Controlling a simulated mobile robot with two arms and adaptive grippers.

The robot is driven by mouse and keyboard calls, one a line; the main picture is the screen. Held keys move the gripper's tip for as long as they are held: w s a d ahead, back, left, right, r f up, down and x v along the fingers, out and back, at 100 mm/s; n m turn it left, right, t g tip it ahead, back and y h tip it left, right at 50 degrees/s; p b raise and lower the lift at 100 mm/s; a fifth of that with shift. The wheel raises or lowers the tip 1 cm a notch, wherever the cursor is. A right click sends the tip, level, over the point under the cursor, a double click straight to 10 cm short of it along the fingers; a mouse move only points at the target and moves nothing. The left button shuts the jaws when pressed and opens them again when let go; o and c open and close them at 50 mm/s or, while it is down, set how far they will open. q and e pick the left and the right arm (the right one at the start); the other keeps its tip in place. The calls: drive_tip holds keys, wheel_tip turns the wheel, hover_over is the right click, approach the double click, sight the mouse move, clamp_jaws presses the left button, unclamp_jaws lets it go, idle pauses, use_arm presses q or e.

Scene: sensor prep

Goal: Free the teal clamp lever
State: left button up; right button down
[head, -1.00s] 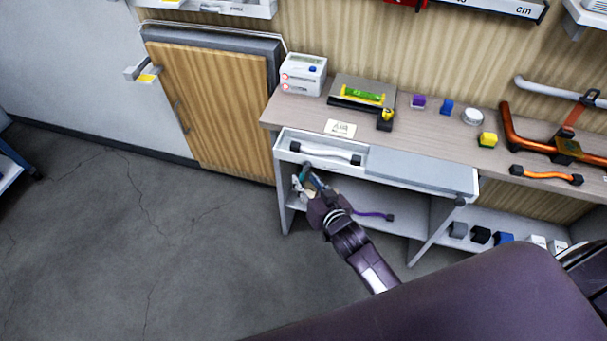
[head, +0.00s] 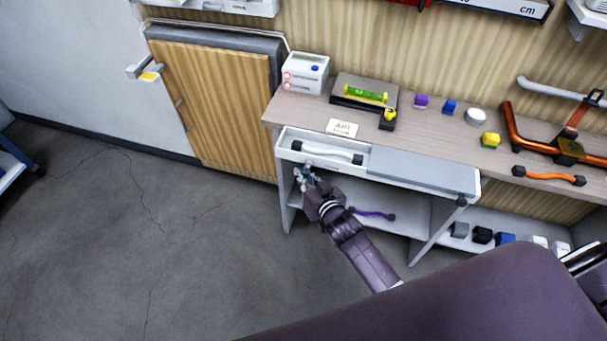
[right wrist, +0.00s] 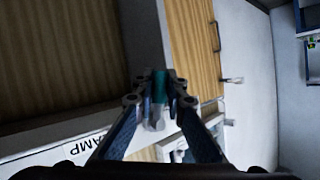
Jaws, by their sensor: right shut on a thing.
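The teal clamp lever (right wrist: 160,86) shows in the right wrist view as a short teal piece between my fingertips. My right gripper (right wrist: 159,100) is shut on it, one finger on each side. A pale rounded part lies just below the teal piece, between the fingers. In the head view my right gripper (head: 306,178) is at the front left of the workbench, just below the open drawer (head: 283,142). The fingers mostly hide the lever there, so I cannot tell how it is seated. My left gripper is not in view.
A white bar (head: 327,152) lies in the drawer. A purple handle (head: 373,213) is on the shelf below. The bench top (head: 300,112) holds a white device (head: 305,73), a green level (head: 365,92) and small blocks. Open floor lies left. A label ending in "AMP" (right wrist: 86,148) is near my fingers.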

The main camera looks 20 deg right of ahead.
drive_tip(key=shift+s+d+r+n+g+h+p, duration=0.15)
drive_tip(key=shift+r+n+g+h+p, duration=0.2)
drive_tip(key=shift+p, duration=1)
drive_tip(key=shift+d+f+g+p, duration=0.1)
drive_tip(key=shift+g+p, duration=0.15)
drive_tip(key=shift+p, duration=0.15)
drive_tip(key=shift+s+d+f+n+g+h+p, duration=0.2)
drive_tip(key=shift+f+n+g+h+p, duration=0.1)
drive_tip(key=shift+n+h+p, duration=0.1)
drive_tip(key=c, duration=2)
unclamp_jaws()
drive_tip(key=shift+o, duration=0.2)
drive_tip(key=v, duration=1.2)
